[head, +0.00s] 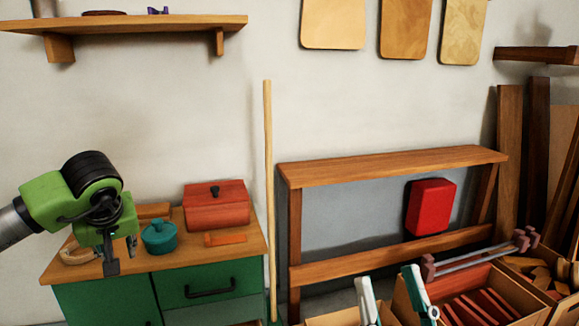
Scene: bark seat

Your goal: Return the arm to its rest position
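My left arm comes in from the left, and its green and black gripper (121,262) points down over the green cabinet (110,299). Its two fingers show apart with nothing between them, so it looks open and empty. It is in front of the wooden cabinet top, left of the teal lidded pot (159,237). I cannot tell its exact height above the top. My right gripper does not show.
A red box (216,204) with a dark knob and an orange block (225,239) sit on the cabinet top. A pole (268,190) leans beside it. Crates with tools stand at lower right.

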